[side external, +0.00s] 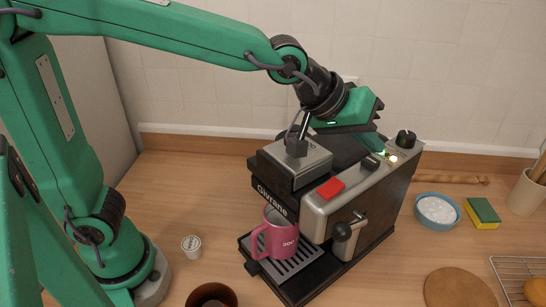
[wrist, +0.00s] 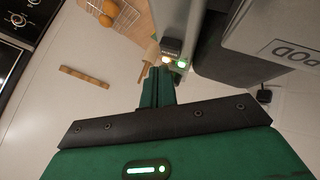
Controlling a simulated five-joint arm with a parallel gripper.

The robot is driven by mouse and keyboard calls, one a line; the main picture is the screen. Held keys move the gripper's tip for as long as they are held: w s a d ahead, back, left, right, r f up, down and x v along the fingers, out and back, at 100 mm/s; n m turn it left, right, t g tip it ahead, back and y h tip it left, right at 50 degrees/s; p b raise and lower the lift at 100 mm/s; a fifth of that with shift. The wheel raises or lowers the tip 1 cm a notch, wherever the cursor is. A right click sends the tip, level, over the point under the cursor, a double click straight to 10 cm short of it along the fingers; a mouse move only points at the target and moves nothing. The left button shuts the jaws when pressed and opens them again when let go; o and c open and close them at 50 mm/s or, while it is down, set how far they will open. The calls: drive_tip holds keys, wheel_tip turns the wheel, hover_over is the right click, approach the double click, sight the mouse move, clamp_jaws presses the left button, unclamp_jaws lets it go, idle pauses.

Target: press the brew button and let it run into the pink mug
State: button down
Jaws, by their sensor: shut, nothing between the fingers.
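The pink mug (side external: 273,236) stands upright on the drip tray (side external: 297,262) of the coffee machine (side external: 345,205), below its front head; its contents are hidden. On the machine's top panel are a red square button (side external: 331,188), a black rocker (side external: 371,162), and two small lit lamps (side external: 393,157), which also show in the wrist view (wrist: 181,64). I cannot tell which control is the brew button. My gripper (side external: 379,146) is shut and empty, its tips close to the lamps at the panel's far end; in the wrist view its fingers (wrist: 160,72) are together. I cannot tell whether they touch.
A black knob (side external: 406,138) rises near the tips, and a lever (side external: 346,236) sticks out at the machine's side. A white pod (side external: 191,243) and brown cup (side external: 212,295) stand left. A blue bowl (side external: 437,210), sponge (side external: 482,212) and round board (side external: 459,289) lie right.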

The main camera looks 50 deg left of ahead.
sight(364, 161)
drive_tip(key=shift+f, duration=0.95)
idle(1.6)
drive_tip(key=shift+r, duration=0.95)
drive_tip(key=shift+r, duration=0.1)
drive_tip(key=shift+r, duration=2.45)
drive_tip(key=s+a+f+y, duration=0.1)
drive_tip(key=s+a, duration=0.1)
drive_tip(key=a, duration=0.2)
drive_tip(key=s+a+f, duration=0.1)
drive_tip(key=s+a, duration=0.1)
drive_tip(key=a, duration=0.3)
drive_tip(key=s+a+f+m+y, duration=0.1)
drive_tip(key=s+a, duration=0.2)
drive_tip(key=a, duration=0.1)
drive_tip(key=shift+a+f+g+y, duration=0.1)
drive_tip(key=shift+a+g+y, duration=0.2)
drive_tip(key=shift+a, duration=0.05)
drive_tip(key=s+a+f+m+g+y, duration=0.1)
drive_tip(key=s+a+f+y, duration=0.1)
drive_tip(key=s+a+f, duration=0.5)
drive_tip(key=s+a, duration=0.2)
drive_tip(key=s, duration=0.2)
drive_tip(key=shift+s+a+m+g, duration=0.2)
drive_tip(key=shift+a+m+g, duration=0.1)
drive_tip(key=shift+a+g, duration=0.1)
